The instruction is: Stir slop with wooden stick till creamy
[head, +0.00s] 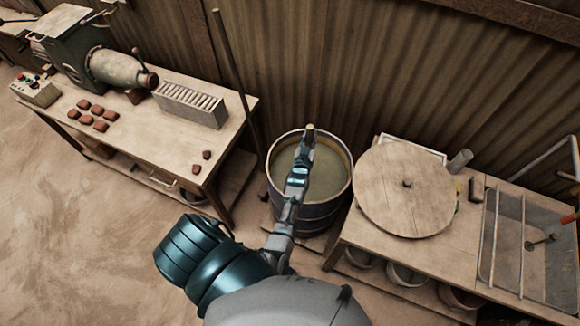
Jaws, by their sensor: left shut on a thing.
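A dark metal drum (318,212) stands on the floor between two tables. Greenish-brown slop (328,172) fills it to a little below the rim. My left arm reaches up from the bottom of the view and over the drum. My left gripper (302,158) is above the slop and shut on the wooden stick. Only a short light-brown end of the stick (310,128) shows beyond the fingers. The rest of the stick is hidden behind the gripper and arm, so I cannot tell how deep it sits. My right gripper is not in view.
A long dark pole (230,62) leans on the corrugated wall left of the drum. The left table (150,135) carries a machine, reddish tiles and a slotted block. The right table (375,235) holds a round wooden lid (405,190) and a wire-framed tray (520,245). Floor at left is clear.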

